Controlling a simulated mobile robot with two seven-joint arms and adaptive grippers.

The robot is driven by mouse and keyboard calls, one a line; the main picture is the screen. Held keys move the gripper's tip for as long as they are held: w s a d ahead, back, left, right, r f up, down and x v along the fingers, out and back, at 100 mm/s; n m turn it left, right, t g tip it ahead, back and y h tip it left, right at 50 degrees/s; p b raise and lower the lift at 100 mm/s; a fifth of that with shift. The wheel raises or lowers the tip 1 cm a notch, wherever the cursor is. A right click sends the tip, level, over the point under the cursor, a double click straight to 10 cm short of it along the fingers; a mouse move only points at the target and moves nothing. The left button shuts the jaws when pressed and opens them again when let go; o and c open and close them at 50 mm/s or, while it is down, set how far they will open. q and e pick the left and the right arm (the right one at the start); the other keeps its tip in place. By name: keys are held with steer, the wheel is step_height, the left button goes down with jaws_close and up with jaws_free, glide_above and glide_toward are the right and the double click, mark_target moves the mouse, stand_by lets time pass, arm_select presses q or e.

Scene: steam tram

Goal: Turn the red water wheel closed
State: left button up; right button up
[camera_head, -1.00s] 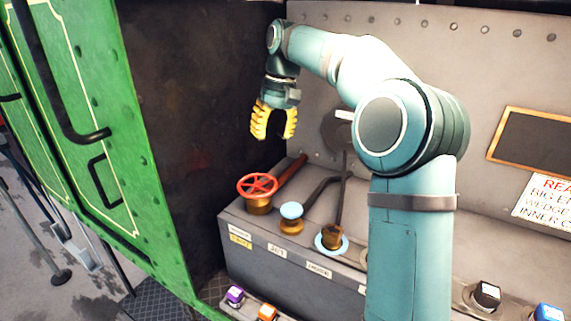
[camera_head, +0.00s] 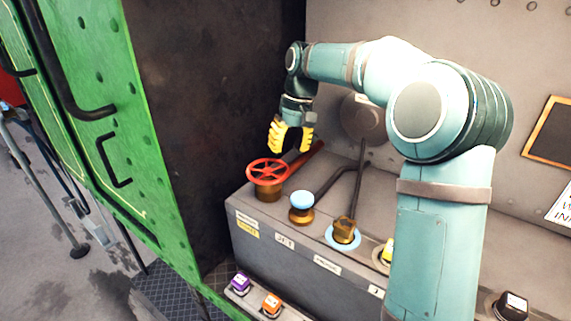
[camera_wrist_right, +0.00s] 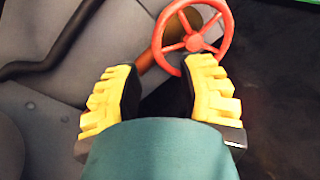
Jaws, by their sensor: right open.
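The red water wheel (camera_head: 268,170) is a spoked handwheel on a brass base at the left end of the grey console. It also shows in the right wrist view (camera_wrist_right: 193,42), at the top right, beyond the fingertips. My right gripper (camera_head: 290,150) hangs above and slightly right of the wheel with its yellow fingers pointing down. In the right wrist view its fingers (camera_wrist_right: 160,85) are spread apart with nothing between them. The gripper appears apart from the wheel. My left gripper is in neither view.
A green panel (camera_head: 95,120) and a dark wall (camera_head: 215,100) bound the left side. Purple and orange buttons sit lower front.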

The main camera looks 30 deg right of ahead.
mark_target(268, 171)
steer(key=shift+w+a+f, duration=0.1)
steer(key=shift+a+f, duration=0.1)
steer(key=shift+f, duration=0.85)
steer(key=shift+a+f, duration=0.2)
steer(key=shift+f, duration=0.85)
jaws_close()
